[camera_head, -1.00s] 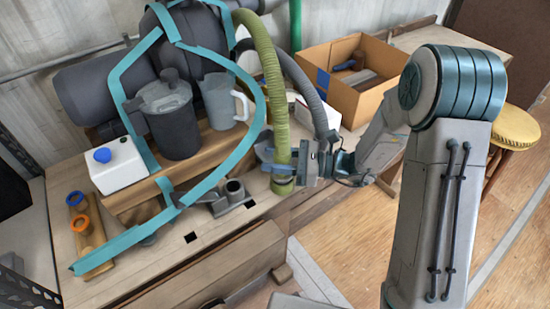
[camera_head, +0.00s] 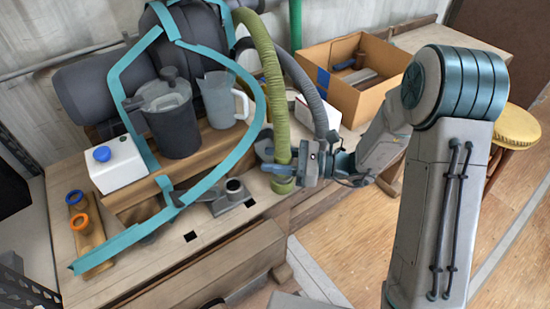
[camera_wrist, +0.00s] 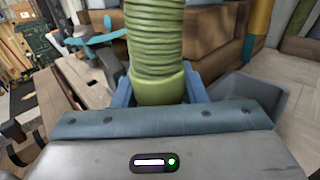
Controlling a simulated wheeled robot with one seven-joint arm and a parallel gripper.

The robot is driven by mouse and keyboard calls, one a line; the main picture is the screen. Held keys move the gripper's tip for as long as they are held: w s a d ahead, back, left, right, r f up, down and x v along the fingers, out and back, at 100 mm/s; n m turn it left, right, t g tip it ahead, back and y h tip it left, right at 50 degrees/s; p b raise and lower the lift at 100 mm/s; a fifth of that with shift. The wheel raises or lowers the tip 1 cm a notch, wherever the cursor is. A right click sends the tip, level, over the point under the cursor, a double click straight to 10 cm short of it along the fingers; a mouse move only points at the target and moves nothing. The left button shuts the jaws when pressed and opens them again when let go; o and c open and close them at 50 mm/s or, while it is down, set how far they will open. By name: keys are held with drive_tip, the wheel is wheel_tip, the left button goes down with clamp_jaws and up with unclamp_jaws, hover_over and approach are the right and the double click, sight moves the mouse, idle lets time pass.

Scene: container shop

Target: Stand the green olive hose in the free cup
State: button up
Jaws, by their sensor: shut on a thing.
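The green olive hose (camera_head: 263,60) comes down from the upper left of the head view. My gripper (camera_head: 283,165) is shut around it near its lower end, which hangs nearly upright just below the fingers. The wrist view shows the hose's ribbed body and smooth end collar (camera_wrist: 160,88) between my blue fingers. A grey cup (camera_head: 235,187) on a flat bracket stands on the bench, left of the hose end and apart from it; its round mouth looks empty.
A grey hose (camera_head: 312,97) runs down just behind my gripper. A teal curved frame (camera_head: 262,115) arches close on the left. A cardboard box (camera_head: 355,98) stands behind right. A clear jug (camera_head: 216,103) and dark pitcher (camera_head: 172,125) sit on a wooden shelf.

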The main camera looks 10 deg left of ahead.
drive_tip(key=shift+f, duration=0.3)
drive_tip(key=o, duration=1.2)
drive_tip(key=shift+d, duration=0.1)
drive_tip(key=d, duration=0.4)
drive_tip(key=w+d, duration=0.1)
drive_tip(key=d, duration=0.8)
drive_tip(key=shift+w+d+b, duration=0.25)
drive_tip(key=shift+b, duration=0.15)
drive_tip(key=shift+r, duration=0.1)
